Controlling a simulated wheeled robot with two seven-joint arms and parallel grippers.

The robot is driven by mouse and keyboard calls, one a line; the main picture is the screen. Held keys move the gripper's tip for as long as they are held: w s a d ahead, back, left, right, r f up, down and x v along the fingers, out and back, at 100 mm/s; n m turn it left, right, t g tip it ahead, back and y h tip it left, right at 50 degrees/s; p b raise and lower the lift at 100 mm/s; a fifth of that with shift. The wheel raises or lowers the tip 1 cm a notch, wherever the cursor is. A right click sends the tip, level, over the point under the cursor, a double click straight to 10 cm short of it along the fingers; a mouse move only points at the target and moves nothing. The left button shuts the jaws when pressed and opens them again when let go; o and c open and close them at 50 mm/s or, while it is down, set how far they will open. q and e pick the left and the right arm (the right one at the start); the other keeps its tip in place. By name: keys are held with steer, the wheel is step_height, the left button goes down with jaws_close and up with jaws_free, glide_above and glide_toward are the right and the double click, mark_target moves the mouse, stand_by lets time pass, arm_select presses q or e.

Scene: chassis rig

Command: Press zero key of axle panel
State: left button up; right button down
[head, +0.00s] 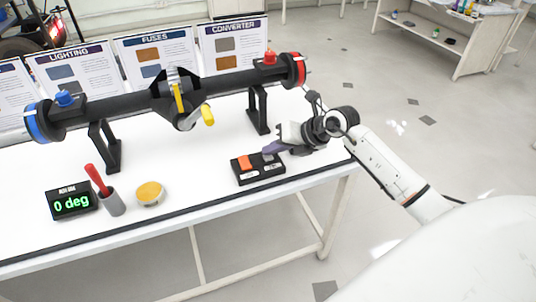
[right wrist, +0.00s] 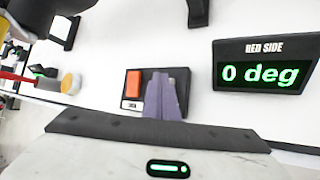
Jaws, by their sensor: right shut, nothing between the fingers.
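The axle panel (head: 258,180) is a low black box near the front edge of the white table. It carries an orange key (head: 244,162) on the left and a grey key (head: 268,157) on the right. The small labels are too small to read. My right gripper (head: 270,149) is shut and empty, its purple fingertips at the grey key; I cannot tell whether they touch. In the right wrist view the orange key (right wrist: 133,84) is clear left of the fingers (right wrist: 164,94), which hide most of the grey key. My left gripper is out of view.
The black axle (head: 130,105) with blue and red ends stands on supports behind. A display (head: 70,202) reads 0 deg; another, marked RED SIDE (right wrist: 263,75), also reads 0 deg. A red-handled tool in a grey cup (head: 112,203) and a yellow-topped tin (head: 150,192) stand left.

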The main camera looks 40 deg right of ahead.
mark_target(272, 158)
steer(key=shift+r, duration=0.1)
steer(key=shift+r+p, duration=0.8)
steer(key=shift+p, duration=0.05)
step_height(272, 158, up, 5)
steer(key=p, duration=0.4)
stand_by(0.6)
